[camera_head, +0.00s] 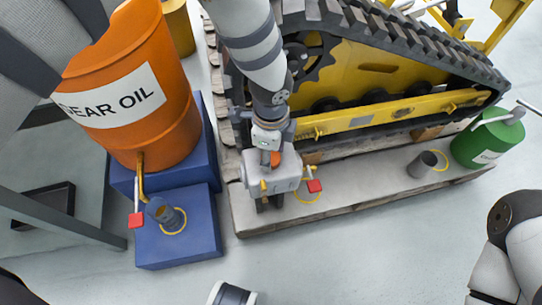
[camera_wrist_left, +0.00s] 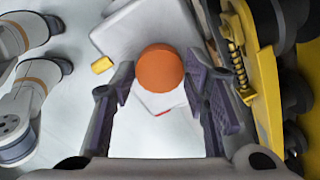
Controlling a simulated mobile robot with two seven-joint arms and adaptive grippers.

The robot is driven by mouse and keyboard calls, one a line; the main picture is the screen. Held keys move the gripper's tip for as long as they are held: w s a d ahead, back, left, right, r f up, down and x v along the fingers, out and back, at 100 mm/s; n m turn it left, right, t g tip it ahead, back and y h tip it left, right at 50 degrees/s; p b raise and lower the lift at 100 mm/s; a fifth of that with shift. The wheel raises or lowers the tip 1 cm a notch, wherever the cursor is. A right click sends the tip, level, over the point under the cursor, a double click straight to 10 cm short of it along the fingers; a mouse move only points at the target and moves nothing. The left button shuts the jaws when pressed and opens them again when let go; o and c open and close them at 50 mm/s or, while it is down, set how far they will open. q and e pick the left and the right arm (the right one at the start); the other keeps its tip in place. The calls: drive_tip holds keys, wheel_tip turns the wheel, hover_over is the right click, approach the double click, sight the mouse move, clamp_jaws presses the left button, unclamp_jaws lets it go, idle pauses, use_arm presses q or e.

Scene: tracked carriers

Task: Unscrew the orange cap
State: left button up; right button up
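The orange cap (camera_head: 275,158) sits on top of a pale grey housing (camera_head: 285,174) in front of the tracked carrier. My left gripper (camera_head: 268,147) points down over the cap and hides part of it. In the left wrist view the round cap (camera_wrist_left: 160,72) lies between the two dark finger pads. The fingers are apart, with a gap on the left side of the cap; I cannot tell whether the right pad touches it. My right gripper is not in view; only part of my right arm shows at the lower right.
The yellow tracked carrier (camera_head: 370,72) stands right behind the housing. An orange gear oil drum (camera_head: 160,125) rests on a blue stand (camera_head: 190,235) at left. A green drum (camera_head: 485,145) and a grey cup (camera_head: 421,164) are at right.

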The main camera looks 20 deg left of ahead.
use_arm(q)
drive_tip(key=c, duration=0.3)
drive_tip(key=shift+r+n+p, duration=0.1)
drive_tip(key=shift+n+p, duration=0.25)
drive_tip(key=shift+n, duration=0.15)
drive_tip(key=n+p, duration=0.2)
drive_tip(key=n, duration=0.4)
drive_tip(key=shift+r, duration=0.2)
drive_tip(key=shift+c, duration=0.4)
drive_tip(key=shift+f+n+p, duration=0.2)
drive_tip(key=shift+n+p, duration=0.2)
drive_tip(key=shift+n, duration=0.8)
drive_tip(key=shift+f, duration=0.1)
drive_tip(key=n+p, duration=0.1)
drive_tip(key=n, duration=0.4)
drive_tip(key=shift+r, duration=0.2)
drive_tip(key=n, duration=0.3)
drive_tip(key=shift+p, duration=0.35)
drive_tip(key=shift+f+n, duration=0.25)
drive_tip(key=shift+n, duration=0.85)
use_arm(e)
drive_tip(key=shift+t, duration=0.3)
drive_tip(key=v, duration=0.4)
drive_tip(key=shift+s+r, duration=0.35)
